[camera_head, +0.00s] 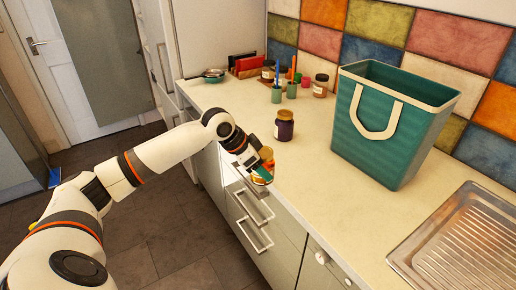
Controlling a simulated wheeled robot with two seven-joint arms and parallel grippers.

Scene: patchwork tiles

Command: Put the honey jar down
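The honey jar (266,154) is a small amber thing at the counter's front edge, partly hidden behind my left gripper. My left gripper (261,173) reaches in from the left and is closed around it. Whether the jar's base touches the counter or hangs off the edge cannot be told. My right gripper is not in view.
A teal bin (385,150) and a sink (460,245) stand right.

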